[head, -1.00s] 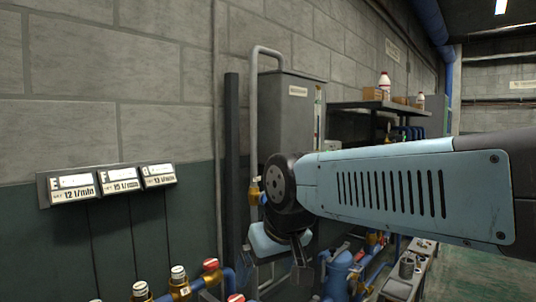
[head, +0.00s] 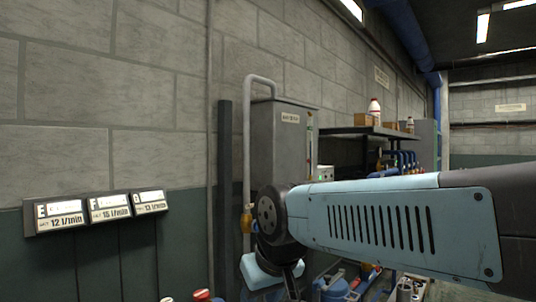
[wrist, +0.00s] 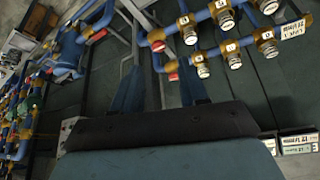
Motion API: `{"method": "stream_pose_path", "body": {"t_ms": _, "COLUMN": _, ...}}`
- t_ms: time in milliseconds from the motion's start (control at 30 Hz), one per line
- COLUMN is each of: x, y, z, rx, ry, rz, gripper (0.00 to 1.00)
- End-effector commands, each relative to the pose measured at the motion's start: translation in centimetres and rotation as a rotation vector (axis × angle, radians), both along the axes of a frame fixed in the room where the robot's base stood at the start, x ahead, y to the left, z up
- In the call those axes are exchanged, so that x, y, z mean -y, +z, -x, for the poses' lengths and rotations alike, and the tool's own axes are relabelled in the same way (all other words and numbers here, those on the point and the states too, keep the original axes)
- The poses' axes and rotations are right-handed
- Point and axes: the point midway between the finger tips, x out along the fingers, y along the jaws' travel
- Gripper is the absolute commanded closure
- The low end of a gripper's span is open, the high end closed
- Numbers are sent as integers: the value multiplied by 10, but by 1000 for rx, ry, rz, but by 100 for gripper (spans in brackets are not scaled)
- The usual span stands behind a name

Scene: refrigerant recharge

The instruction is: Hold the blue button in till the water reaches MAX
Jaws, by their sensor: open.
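The grey tank (head: 278,155) stands against the wall in the head view, with a narrow upright sight tube (head: 309,135) on its right edge. The water level and a MAX mark are too small to read. I cannot make out the blue button in either view. A small pale box (head: 325,173) with a green spot shows just right of the tank, partly behind my arm. My gripper (wrist: 160,85) shows in the wrist view with its two blue fingers apart and nothing between them. In the head view its fingertips are not clear.
Blue pipes with brass valves (wrist: 200,58) run across the wrist view. A shelf (head: 362,131) with a bottle and boxes is beyond the tank. A pale box (wrist: 72,131) sits left of my gripper.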

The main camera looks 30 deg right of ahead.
Motion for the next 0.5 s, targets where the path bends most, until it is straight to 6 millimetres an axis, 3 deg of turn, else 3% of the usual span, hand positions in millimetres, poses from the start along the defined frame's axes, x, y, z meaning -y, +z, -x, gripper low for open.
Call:
{"method": "stream_pose_path", "body": {"t_ms": 433, "x": 0, "y": 0, "z": 0, "rx": 0, "ry": 0, "rz": 0, "gripper": 100}}
{"method": "stream_pose_path", "body": {"t_ms": 500, "x": 0, "y": 0, "z": 0, "rx": 0, "ry": 0, "rz": 0, "gripper": 100}}
